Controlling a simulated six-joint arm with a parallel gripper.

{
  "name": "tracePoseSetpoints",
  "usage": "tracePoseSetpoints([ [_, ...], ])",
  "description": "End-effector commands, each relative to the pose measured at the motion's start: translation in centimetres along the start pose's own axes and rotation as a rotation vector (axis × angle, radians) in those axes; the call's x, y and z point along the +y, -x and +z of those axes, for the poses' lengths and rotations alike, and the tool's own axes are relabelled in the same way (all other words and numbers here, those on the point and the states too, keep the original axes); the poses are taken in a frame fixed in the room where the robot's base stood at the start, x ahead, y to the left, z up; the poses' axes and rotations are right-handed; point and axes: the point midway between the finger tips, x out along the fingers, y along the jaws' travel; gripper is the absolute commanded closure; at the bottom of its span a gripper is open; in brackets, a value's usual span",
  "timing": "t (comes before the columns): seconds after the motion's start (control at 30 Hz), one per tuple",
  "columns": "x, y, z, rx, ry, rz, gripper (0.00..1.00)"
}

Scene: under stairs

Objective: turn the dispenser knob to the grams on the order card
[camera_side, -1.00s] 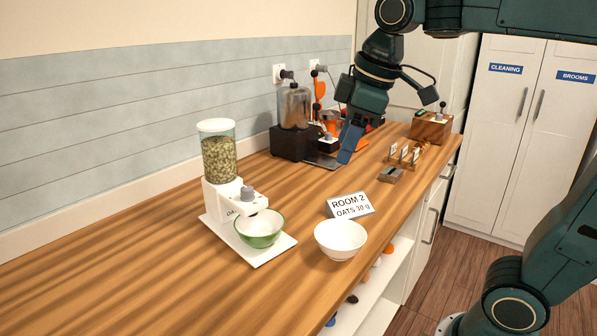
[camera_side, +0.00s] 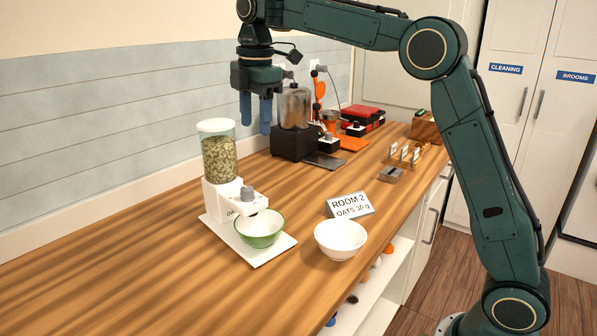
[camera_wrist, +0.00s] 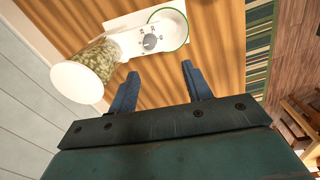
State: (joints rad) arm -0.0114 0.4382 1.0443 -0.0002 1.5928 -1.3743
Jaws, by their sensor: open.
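The dispenser (camera_side: 219,165) stands on the wooden counter, a clear jar of oats with a white lid on a white base. Its grey knob (camera_side: 247,193) sits on top of the white spout arm; in the wrist view the knob (camera_wrist: 150,42) shows with small marks around it, too small to read. A green-rimmed bowl (camera_side: 260,238) sits under the spout.
A white bowl (camera_side: 340,250) stands in front of the card. A blender-like machine (camera_side: 294,120), an orange mat (camera_side: 352,143) and a red case (camera_side: 362,119) are at the back. A small card rack (camera_side: 404,155) is at the right. The counter's left front is clear.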

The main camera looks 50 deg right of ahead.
Motion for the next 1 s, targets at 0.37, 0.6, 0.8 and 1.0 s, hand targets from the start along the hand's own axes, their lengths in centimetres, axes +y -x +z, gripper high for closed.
tracePoseSetpoints([
  [0.37,3.6,-2.8,-0.8,-0.006,0.21,-0.063,0.51],
  [0.6,3.8,-3.0,-0.9,-0.006,0.222,-0.067,0.51],
  [0.8,3.8,-3.3,-0.8,-0.006,0.221,-0.067,0.51],
  [1.0,3.7,-4.4,-0.8,-0.006,0.22,-0.068,0.51],
])
